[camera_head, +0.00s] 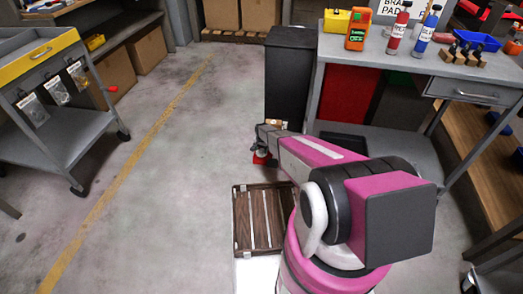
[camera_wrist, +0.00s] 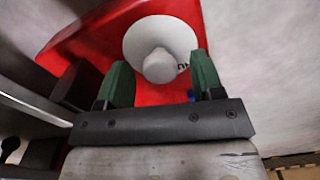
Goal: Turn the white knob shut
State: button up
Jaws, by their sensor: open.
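The white knob (camera_wrist: 160,40) is a round disc with a raised centre, on a red panel (camera_wrist: 95,40) in the wrist view. My gripper (camera_wrist: 161,64) is open, with its green fingers to the left and right of the knob's raised centre. I cannot tell whether either finger touches it. Small dark letters show at the disc's right edge, partly hidden by the right finger. In the head view my gripper (camera_head: 264,147) is low in front of the dark cabinet, with a bit of the red part (camera_head: 262,159) below it. The knob is hidden there.
A dark cabinet (camera_head: 290,75) stands just behind my gripper. A wooden slatted crate or pallet (camera_head: 242,222) lies on the floor near my base. A workbench (camera_head: 360,88) with bottles stands right; a grey cart (camera_head: 60,125) stands left. The floor between is clear.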

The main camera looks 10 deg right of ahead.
jog(key=c, duration=0.9)
jog(key=shift+n, duration=0.3)
jog(key=n, duration=1.1)
jog(key=shift+n, duration=2.1)
